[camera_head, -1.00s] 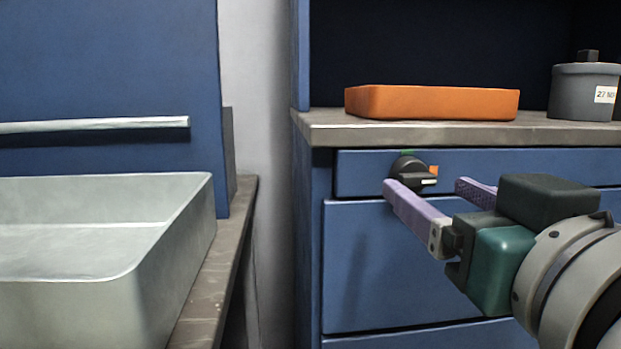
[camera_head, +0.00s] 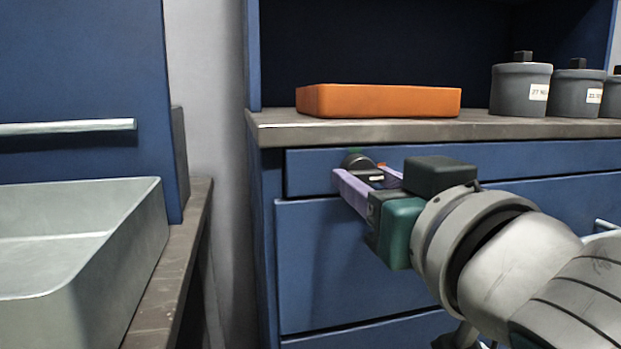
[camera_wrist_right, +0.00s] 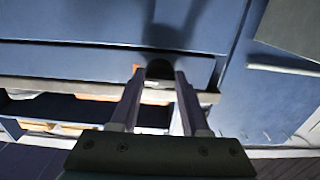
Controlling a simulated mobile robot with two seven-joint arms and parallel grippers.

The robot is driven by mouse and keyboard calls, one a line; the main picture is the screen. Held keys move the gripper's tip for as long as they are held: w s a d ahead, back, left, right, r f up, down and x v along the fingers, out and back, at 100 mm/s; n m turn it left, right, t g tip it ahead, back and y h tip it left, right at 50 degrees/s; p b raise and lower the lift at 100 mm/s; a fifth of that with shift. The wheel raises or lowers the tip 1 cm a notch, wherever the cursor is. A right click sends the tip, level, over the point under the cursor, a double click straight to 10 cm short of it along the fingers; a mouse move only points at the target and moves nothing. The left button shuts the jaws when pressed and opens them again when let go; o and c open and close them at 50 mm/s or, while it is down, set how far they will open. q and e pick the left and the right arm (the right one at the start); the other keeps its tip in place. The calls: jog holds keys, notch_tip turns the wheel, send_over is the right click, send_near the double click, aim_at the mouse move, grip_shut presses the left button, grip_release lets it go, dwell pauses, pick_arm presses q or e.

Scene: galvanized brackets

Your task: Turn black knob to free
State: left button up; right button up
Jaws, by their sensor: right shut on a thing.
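The black knob (camera_head: 355,159) is on the front of the blue top drawer. A green mark shows just above it and an orange mark at its right. Its white line lies near level, toward the right. My right gripper (camera_head: 366,175) is shut on the knob, with a lilac finger on either side. In the right wrist view, the dark knob (camera_wrist_right: 159,69) shows between the fingertips, partly hidden in shadow. My left gripper is not in view.
An orange tray (camera_head: 380,101) and grey lidded canisters (camera_head: 521,90) stand on the counter (camera_head: 285,128) above the drawer. A pale sink basin (camera_head: 75,240) is at the left. A bar handle (camera_head: 65,127) sticks out from the blue panel above the basin.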

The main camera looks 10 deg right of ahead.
grip_shut()
